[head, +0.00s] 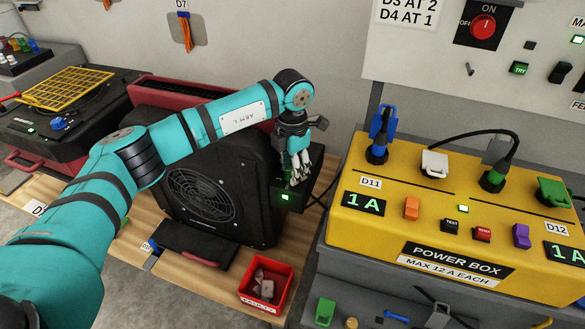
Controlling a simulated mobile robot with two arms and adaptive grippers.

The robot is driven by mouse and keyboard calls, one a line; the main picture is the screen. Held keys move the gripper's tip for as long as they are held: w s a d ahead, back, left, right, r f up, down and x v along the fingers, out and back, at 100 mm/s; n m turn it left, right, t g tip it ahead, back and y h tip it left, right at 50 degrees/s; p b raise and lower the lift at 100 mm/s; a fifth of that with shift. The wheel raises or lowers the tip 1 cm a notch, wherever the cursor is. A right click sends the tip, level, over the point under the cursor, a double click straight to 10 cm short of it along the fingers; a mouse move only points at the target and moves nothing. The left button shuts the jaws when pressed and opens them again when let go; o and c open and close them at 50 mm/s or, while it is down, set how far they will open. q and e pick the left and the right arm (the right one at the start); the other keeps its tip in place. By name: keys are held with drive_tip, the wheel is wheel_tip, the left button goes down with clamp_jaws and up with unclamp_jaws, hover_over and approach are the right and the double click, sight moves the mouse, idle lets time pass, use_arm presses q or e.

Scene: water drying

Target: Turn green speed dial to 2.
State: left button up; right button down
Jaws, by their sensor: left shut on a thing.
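My left arm reaches in from the left over a black blower (205,195) with a round fan grille. My left gripper (296,178) points down at the dark control box (303,197) on the blower's right side. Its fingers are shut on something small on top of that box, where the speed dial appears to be. The fingers hide the dial, so its green colour and its setting cannot be read. A lit green square shows on the front of the box. My right gripper is not in view.
A yellow power box (455,220) with plugs and switches stands close to the right. A red bin (265,285) with scraps sits in front of the blower. A white wall panel (440,50) carries a red ON/OFF knob (482,27).

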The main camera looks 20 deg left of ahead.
use_arm(q)
drive_tip(key=shift+r, duration=0.1)
drive_tip(key=o, duration=1.1)
drive_tip(key=shift+o, duration=0.2)
wheel_tip(320, 180, up, 12)
drive_tip(key=shift+c, duration=0.2)
